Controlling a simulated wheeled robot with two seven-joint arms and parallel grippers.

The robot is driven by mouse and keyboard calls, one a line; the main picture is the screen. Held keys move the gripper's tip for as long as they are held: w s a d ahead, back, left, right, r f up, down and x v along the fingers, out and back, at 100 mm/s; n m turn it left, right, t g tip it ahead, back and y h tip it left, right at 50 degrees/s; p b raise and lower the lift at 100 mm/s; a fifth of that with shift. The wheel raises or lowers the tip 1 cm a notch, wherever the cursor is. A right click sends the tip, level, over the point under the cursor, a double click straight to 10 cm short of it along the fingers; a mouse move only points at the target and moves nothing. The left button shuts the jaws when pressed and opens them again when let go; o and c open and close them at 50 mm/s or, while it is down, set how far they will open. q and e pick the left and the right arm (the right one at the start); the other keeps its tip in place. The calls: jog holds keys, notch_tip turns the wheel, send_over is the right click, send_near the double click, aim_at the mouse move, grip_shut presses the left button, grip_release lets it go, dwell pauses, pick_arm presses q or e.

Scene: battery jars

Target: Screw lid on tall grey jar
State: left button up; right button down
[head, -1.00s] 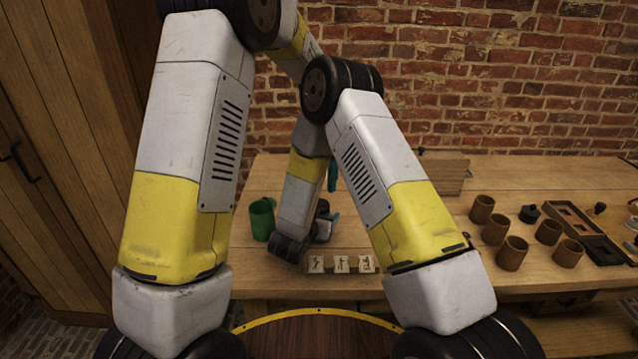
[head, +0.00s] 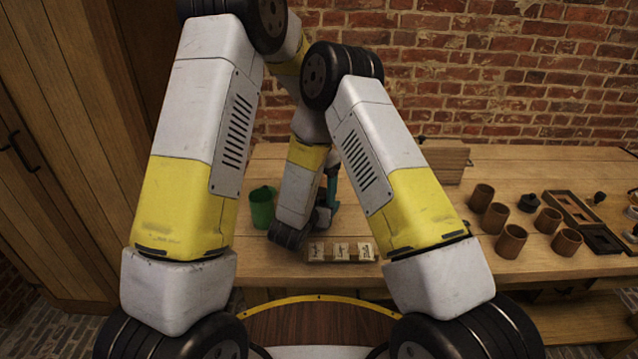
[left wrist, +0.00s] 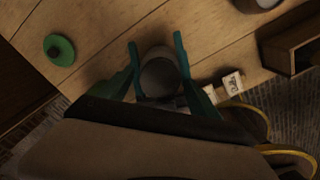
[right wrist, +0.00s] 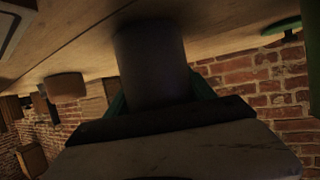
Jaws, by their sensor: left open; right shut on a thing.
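The tall grey jar (right wrist: 150,60) fills the middle of the right wrist view. My right gripper (right wrist: 157,95) is shut on it, with teal fingers on either side. In the left wrist view a round grey top (left wrist: 160,76) shows between the teal fingers of my left gripper (left wrist: 155,42), which is open around it. I cannot tell there whether this is an open mouth or a lid. In the head view my left arm mostly hides the jar, and teal finger parts show beside its wrist. I cannot make out a separate grey lid.
A wooden box (head: 446,160) stands behind.

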pick_arm(q)
jog(key=c, duration=1.4)
jog(key=o, duration=1.5)
jog(key=shift+c, duration=0.2)
jog(key=shift+r, duration=0.1)
jog(key=shift+r, duration=2.2)
jog(key=o, duration=0.6)
jog(key=shift+c, duration=0.2)
